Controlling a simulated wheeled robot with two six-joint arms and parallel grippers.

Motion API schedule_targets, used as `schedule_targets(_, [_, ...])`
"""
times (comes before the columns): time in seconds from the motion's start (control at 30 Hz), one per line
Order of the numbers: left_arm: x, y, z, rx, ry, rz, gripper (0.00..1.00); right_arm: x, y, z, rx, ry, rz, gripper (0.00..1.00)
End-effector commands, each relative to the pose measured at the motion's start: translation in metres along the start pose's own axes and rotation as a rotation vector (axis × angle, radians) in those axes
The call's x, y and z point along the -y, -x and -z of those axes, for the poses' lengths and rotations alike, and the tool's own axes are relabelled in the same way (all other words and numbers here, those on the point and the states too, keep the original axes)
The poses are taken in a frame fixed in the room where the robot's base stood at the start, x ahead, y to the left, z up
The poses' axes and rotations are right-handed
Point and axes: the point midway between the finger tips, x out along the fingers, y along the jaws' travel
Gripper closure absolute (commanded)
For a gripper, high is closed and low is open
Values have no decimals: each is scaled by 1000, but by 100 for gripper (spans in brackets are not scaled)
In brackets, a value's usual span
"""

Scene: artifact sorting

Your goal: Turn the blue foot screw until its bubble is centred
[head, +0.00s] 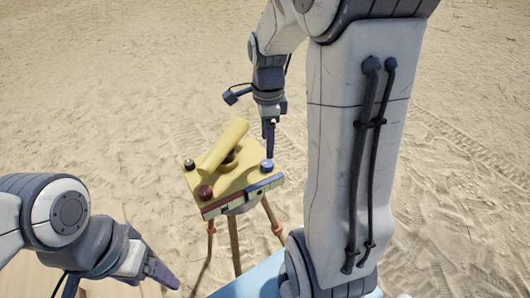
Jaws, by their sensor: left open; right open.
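A yellow survey instrument (228,184) with a tilted yellow telescope tube (223,146) stands on a tripod in the middle of the head view. The blue foot screw (266,166) is at the plate's right corner. My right gripper (269,156) points down just above the blue foot screw and is open; whether its fingers touch the screw cannot be told. A red foot screw (205,192) is at the front left corner and a dark one (189,164) at the back left. The bubbles are too small to read. My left gripper (176,284) is open and empty at the lower left.
The tripod's wooden legs (235,245) stand on sand (120,90) marked with tracks. A light blue surface (240,288) shows at the bottom edge. My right arm hides much of the right side. The sand beyond the instrument is clear.

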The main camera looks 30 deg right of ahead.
Motion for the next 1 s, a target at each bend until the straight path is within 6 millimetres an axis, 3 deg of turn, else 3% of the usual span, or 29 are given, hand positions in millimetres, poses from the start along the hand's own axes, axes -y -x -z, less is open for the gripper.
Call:
schedule_targets(0.2, [-1, 8, 0, 0, -2, 0, 26, -2, -42, 0, 0, 2, -7, 26])
schedule_targets(0.4, [-1, 11, 1, 0, -2, 0, 26, -1, -67, 1, 1, 2, -3, 26])
schedule_targets(0.77, [-1, 11, 1, 0, -2, 0, 26, 0, -74, 1, 1, 1, 1, 26])
schedule_targets(0.8, [-1, 11, 1, 0, -2, 0, 26, 0, -74, 1, 1, 1, 1, 30])
schedule_targets(0.9, [-1, 11, 1, 0, -2, 0, 26, 0, -74, 1, 1, 1, 1, 68])
schedule_targets(1.0, [-1, 11, 1, 0, -2, 0, 26, 0, -74, 1, 1, 1, 1, 100])
